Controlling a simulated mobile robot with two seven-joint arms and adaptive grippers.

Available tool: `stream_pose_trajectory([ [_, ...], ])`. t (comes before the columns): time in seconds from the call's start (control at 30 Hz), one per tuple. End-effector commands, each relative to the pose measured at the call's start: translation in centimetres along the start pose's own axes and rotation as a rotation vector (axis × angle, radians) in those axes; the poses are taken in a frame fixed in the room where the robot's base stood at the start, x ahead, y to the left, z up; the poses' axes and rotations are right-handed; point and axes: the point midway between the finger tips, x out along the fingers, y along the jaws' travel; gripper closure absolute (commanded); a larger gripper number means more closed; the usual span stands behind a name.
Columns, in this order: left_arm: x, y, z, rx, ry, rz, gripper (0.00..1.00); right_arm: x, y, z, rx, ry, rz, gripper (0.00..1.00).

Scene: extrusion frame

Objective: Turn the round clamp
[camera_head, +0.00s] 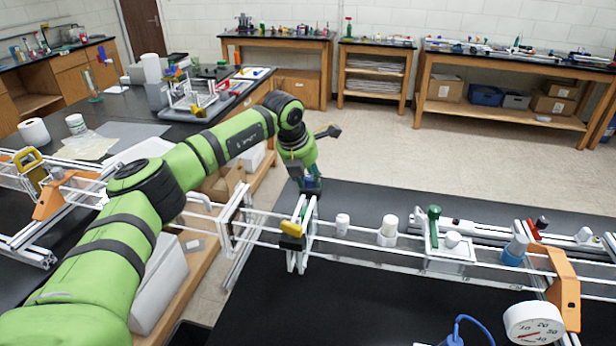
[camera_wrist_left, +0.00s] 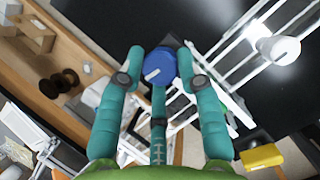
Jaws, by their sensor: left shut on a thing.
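The round clamp shows in the left wrist view as a blue round knob (camera_wrist_left: 160,66) with a pale line across its face. My left gripper (camera_wrist_left: 160,60) has its teal fingers on both sides of the knob and is shut on it. In the head view my left gripper (camera_head: 311,187) reaches down to the top of the white extrusion frame (camera_head: 302,232), near its left upright. The knob is hidden there behind the fingers. My right gripper is in neither view.
A yellow block (camera_head: 292,228) sits on the frame just below my left gripper. White rails run right, past white cylinders (camera_head: 388,231), a green-handled part (camera_head: 434,226) and an orange bracket (camera_head: 563,290). A round gauge (camera_head: 534,323) stands at lower right. The black tabletop (camera_head: 370,305) in front is mostly clear.

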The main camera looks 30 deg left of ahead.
Motion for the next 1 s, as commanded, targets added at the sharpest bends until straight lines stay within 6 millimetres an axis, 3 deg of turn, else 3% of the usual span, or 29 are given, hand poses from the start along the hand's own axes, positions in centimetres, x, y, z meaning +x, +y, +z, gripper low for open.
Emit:
stream_pose_trajectory([
  [0.37,-0.22,-0.06,0.48,0.270,-0.015,-0.118,0.97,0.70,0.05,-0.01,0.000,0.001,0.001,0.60],
  [0.7,-0.32,-0.05,0.68,0.563,-0.016,-0.239,0.97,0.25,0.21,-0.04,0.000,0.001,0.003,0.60],
  [1.0,-0.27,-0.08,0.69,0.718,-0.016,-0.300,0.97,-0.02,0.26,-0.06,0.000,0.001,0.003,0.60],
])
